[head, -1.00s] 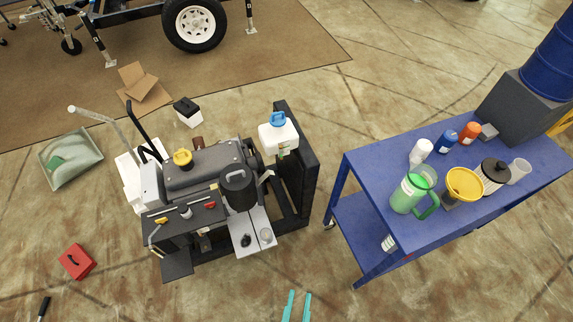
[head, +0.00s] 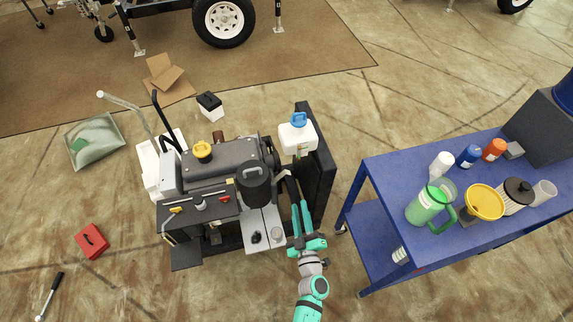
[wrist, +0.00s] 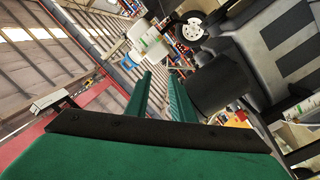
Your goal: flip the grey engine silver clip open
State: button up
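The grey engine (head: 232,155) sits on a dark frame left of centre in the head view, with a yellow cap on top and a black round canister (head: 253,185) at its front right. The canister also shows in the wrist view (wrist: 218,85). I cannot make out the silver clip in either view; it is too small or hidden. My teal gripper (head: 300,207) is just right of the canister, beside the frame's right part. In the wrist view its two fingers (wrist: 161,78) are apart with nothing between them. I cannot tell whether they touch anything.
A white jug with a blue cap (head: 298,135) stands beyond my gripper, against a black upright panel (head: 319,165). A blue cart (head: 405,245) with bottles and a green jug stands to the right. Open floor lies in front.

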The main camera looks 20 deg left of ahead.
aim_at(282, 177)
jog(key=w+a+n, duration=0.1)
jog(key=w+a, duration=0.4)
jog(key=w, duration=0.3)
jog(key=w+a+f+n+g+y, duration=0.1)
jog(key=w+a, duration=0.5)
jog(key=w, duration=0.3)
jog(key=shift+n+y, duration=0.3)
jog(key=shift+n, duration=0.1)
jog(key=shift+w, duration=0.1)
jog(key=shift+c, duration=0.6)
grip_shut()
jog(key=shift+w, duration=0.1)
jog(key=shift+d+r, duration=0.1)
